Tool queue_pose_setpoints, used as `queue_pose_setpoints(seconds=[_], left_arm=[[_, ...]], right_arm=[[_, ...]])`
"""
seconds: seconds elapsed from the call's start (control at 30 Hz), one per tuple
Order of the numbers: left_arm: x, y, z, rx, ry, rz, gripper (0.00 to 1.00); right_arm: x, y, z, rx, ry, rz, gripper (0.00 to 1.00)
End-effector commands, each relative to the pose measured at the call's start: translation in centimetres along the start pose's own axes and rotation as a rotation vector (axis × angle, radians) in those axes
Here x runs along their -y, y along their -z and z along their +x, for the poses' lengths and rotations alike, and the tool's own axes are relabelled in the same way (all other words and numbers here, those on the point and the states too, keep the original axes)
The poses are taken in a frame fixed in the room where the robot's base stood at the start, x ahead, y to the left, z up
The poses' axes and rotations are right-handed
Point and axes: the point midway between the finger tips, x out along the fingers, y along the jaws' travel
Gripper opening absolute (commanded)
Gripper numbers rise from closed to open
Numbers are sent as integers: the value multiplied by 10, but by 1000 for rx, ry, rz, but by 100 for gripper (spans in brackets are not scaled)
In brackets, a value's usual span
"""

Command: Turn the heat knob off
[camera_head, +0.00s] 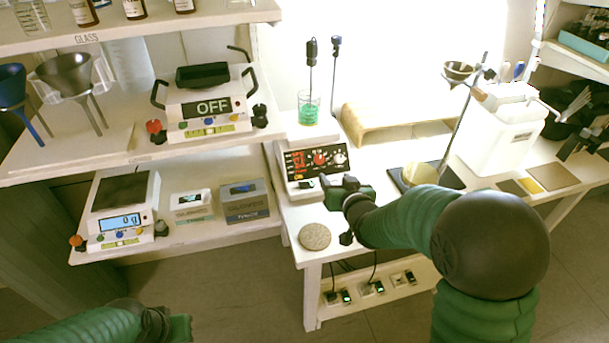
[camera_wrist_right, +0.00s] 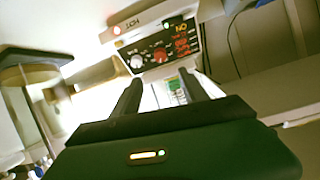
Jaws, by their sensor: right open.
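The white hotplate stirrer (camera_head: 292,188) stands on the right bench. Its black panel (camera_head: 296,163) has lit red digits, a red knob (camera_head: 320,158) and a pale knob (camera_head: 340,157). In the right wrist view the panel is upside down, with the red knob (camera_wrist_right: 160,55), the pale knob (camera_wrist_right: 136,62) and lit "ON" and "HOT" marks. I cannot read which knob is for heat. My right gripper (camera_head: 338,186) is open, in front of the panel and apart from the knobs; its fingers (camera_wrist_right: 163,90) point toward it. My left gripper (camera_head: 180,326) is partly seen at the bottom edge; its jaws are unclear.
A beaker of green liquid (camera_head: 308,110) stands behind the panel, with probes above it. A round cork mat (camera_head: 314,236) lies at the bench's front left.

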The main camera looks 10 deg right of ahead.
Motion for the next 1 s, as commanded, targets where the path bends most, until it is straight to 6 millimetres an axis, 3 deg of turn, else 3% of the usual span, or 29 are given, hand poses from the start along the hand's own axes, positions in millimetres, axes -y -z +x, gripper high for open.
queue_pose_setpoints(seconds=[0.3,0.53,0.7,0.97,1.0], left_arm=[[0,-3,10,1,0,1,0],[0,-4,16,1,0,0,0],[0,-5,17,1,0,0,0],[0,-4,17,1,0,1,0],[0,-4,17,1,0,0,0]], right_arm=[[14,-1,79,0,-3,-15,51],[9,-2,132,1,-3,-10,51],[5,-1,150,2,-3,-6,51],[10,0,152,1,-3,-11,51],[10,0,151,1,-3,-12,47]])
